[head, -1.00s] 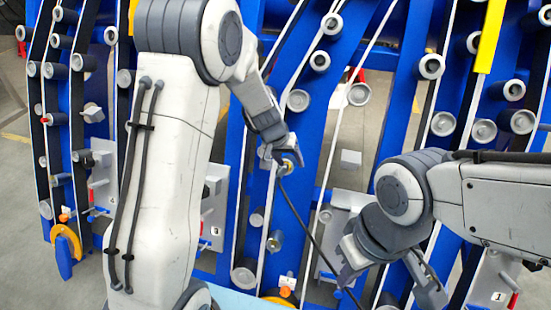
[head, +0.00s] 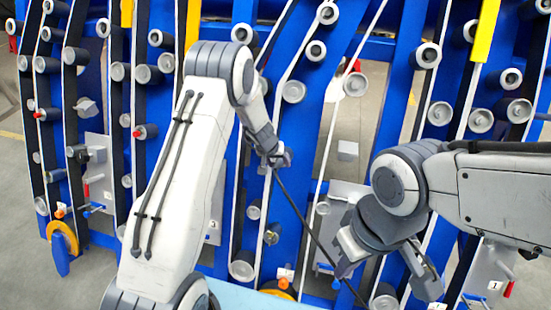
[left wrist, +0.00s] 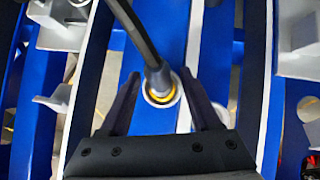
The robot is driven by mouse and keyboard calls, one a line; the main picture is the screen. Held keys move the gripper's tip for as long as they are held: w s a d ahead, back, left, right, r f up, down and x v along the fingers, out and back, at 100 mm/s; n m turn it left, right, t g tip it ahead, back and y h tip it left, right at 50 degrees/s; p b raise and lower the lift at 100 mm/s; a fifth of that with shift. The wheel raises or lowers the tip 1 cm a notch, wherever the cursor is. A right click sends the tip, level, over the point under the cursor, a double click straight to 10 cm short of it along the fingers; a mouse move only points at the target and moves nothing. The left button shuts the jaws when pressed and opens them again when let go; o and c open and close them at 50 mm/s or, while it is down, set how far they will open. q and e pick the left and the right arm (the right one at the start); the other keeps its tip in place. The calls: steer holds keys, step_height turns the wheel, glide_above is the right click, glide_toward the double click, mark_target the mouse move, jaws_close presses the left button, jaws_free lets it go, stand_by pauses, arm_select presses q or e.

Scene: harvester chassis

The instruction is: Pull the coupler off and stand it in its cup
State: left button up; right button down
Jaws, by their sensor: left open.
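In the left wrist view a black hose (left wrist: 132,30) ends in a dark coupler (left wrist: 158,78), which sits at a round socket with a yellow ring (left wrist: 161,97) on a blue beam. My left gripper (left wrist: 160,92) is open, its fingers on either side of the coupler and apart from it. In the head view my left gripper (head: 280,160) is at the blue beam and hides the coupler; the hose (head: 315,232) runs down to the right from it. My right gripper (head: 388,272) hangs open and empty at the lower right. I cannot tell which part is the cup.
Blue beams (head: 292,125) with white edges and several grey rollers (head: 355,84) fill the background. A light blue surface (head: 235,297) lies at the bottom. An orange wheel (head: 62,238) is at the lower left. The hose passes close to my right gripper.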

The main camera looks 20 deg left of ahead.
mark_target(276, 165)
arm_select(q)
steer(key=shift+w+f, duration=0.1)
steer(key=shift+f, duration=0.15)
jaws_close()
steer(key=shift+s+r+b, duration=0.2)
steer(key=shift+s+b, duration=0.05)
steer(key=shift+b, duration=0.3)
steer(key=shift+s+r+b, duration=0.35)
steer(key=shift+s+b, duration=0.15)
steer(key=shift+s, duration=0.15)
steer(key=shift+s+r+b, duration=0.3)
steer(key=shift+s+b, duration=0.2)
steer(key=shift+s, duration=0.1)
steer(key=shift+r, duration=0.1)
